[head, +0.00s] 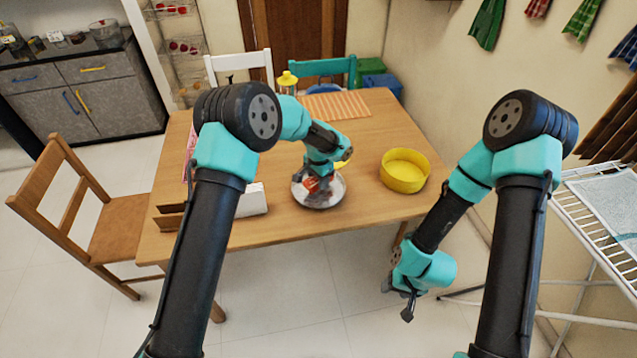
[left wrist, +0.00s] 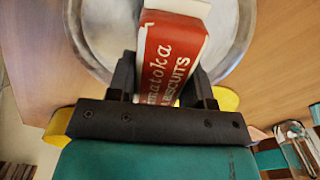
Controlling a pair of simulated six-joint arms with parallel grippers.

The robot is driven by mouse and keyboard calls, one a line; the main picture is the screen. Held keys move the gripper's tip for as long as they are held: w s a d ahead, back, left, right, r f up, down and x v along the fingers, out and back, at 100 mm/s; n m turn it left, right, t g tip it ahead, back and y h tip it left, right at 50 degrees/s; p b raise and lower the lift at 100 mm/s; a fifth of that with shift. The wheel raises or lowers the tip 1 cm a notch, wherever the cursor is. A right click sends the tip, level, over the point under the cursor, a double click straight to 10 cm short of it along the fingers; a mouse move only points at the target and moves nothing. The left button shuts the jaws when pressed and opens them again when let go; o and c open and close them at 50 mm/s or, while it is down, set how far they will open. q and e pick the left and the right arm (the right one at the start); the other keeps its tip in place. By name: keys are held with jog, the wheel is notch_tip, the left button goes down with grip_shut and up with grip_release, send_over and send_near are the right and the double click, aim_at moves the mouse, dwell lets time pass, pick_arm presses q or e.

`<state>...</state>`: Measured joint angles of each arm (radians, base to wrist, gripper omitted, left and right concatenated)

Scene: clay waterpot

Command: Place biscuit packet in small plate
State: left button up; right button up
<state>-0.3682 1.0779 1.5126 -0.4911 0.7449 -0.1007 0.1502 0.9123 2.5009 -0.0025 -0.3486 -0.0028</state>
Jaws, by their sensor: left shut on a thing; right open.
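The biscuit packet is red with white ends and lettering; it shows in the left wrist view (left wrist: 172,50) and as a small red patch in the head view (head: 311,184). My left gripper (head: 318,180) is shut on it, with a finger on each side of the packet in the left wrist view (left wrist: 163,82). The small plate (head: 335,192) is round and silver metal, directly below the packet; its rim also shows in the left wrist view (left wrist: 82,32). I cannot tell whether the packet touches the plate. My right gripper (head: 398,295) is open and empty, off the table's front right side.
A yellow round bowl (head: 404,172) stands right of the plate on the wooden table (head: 385,130). A white box (head: 252,199) is left of the plate. A yellow-lidded jar (head: 287,82) and a striped mat (head: 337,105) are at the back.

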pick_arm(q)
jog(key=shift+f, duration=1.05)
jog(key=shift+f, duration=0.15)
jog(key=o, duration=1)
notch_tip(320, 180, up, 12)
jog(key=shift+r, duration=0.15)
